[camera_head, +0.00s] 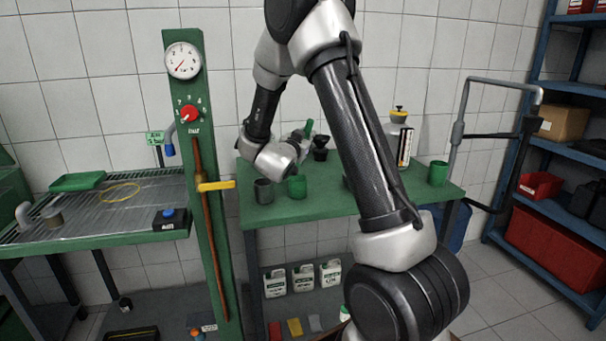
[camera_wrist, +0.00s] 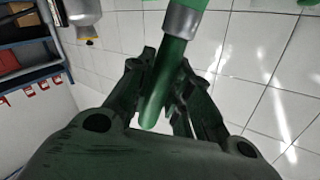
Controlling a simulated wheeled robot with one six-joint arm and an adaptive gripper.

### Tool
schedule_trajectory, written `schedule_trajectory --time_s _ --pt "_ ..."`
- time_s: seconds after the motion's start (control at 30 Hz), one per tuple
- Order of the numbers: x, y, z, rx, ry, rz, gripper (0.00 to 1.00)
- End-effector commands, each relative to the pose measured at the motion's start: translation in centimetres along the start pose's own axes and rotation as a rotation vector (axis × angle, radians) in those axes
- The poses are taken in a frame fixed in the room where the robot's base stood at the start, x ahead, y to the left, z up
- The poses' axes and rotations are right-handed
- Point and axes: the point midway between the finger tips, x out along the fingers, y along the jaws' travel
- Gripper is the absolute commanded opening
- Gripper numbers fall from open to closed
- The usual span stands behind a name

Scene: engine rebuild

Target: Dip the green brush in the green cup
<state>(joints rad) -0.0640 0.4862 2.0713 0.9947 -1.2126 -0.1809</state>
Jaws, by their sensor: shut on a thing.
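The green brush shows in the wrist view, with its green handle (camera_wrist: 165,85) between my gripper's fingers (camera_wrist: 168,95). Its grey metal ferrule and a lighter green end run out at the top edge. In the head view a small green piece of the brush (camera_head: 309,128) stands up by my gripper (camera_head: 309,138), above the bench. A green cup (camera_head: 297,187) stands on the bench just below my wrist. A second green cup (camera_head: 438,173) stands at the bench's right end. The brush is apart from both cups.
A grey cup (camera_head: 264,191) stands left of the near green cup on the green bench (camera_head: 340,204). A yellow-capped bottle (camera_head: 398,135) stands behind my arm. A green post with a gauge (camera_head: 184,60) rises at left. My arm hides the bench's middle.

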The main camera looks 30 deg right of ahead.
Motion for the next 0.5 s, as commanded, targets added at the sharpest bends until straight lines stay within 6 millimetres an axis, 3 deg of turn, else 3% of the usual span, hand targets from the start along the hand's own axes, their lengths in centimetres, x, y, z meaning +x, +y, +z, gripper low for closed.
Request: schedule_trajectory --time_s 0.17,0.5 --pt "0.0 -0.2 -0.6 0.001 0.001 0.000 0.00" --pt "0.0 -1.1 -3.7 0.001 0.001 0.000 0.00"
